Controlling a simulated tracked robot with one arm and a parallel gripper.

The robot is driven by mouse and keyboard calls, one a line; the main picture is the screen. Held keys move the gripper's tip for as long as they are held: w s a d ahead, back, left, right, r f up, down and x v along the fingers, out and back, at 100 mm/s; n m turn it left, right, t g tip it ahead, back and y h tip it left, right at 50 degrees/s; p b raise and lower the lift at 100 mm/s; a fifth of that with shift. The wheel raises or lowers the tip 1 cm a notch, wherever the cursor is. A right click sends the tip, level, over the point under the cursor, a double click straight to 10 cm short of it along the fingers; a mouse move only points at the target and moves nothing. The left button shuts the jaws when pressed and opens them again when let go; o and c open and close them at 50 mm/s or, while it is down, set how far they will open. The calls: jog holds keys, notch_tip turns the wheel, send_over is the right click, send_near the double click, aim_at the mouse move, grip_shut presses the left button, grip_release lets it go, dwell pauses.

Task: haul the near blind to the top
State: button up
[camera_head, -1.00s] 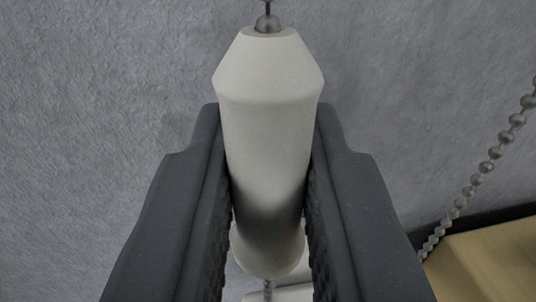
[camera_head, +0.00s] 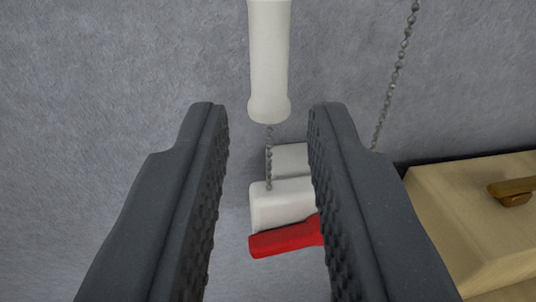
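A white pull handle (camera_head: 268,62) hangs upright on a grey bead chain (camera_head: 269,155) at the top middle of the view, its upper end cut off by the frame edge. My gripper (camera_head: 267,115) is open and empty. Its fingers stand wide on either side, with the handle beyond them and clear of both. The blind itself is not in view.
A second bead chain (camera_head: 396,75) hangs at the right. Below the handle are a white block-like fitting (camera_head: 280,205) and a red piece (camera_head: 283,239), partly behind the right finger. A wooden box-like thing (camera_head: 465,215) stands at lower right. Grey wall fills the background.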

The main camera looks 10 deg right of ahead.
jog(key=shift+s+a+f, duration=0.1)
jog(key=shift+s+a, duration=0.1)
jog(key=shift+s, duration=1.3)
jog(key=shift+s+a, duration=0.2)
jog(key=shift+s, duration=1.25)
notch_tip(320, 180, up, 19)
jog(key=s+a+n+g+y, duration=0.1)
jog(key=s+a+y, duration=0.1)
jog(key=s+y, duration=0.1)
jog(key=s+d+r, duration=0.2)
jog(key=s+r, duration=0.5)
jog(key=r, duration=0.1)
jog(key=s+d+r+g, duration=0.1)
jog(key=s+d+r, duration=0.1)
jog(key=s+r, duration=0.5)
jog(key=shift+d+r+n, duration=0.35)
jog(key=shift+n, duration=0.05)
jog(key=shift+s, duration=0.15)
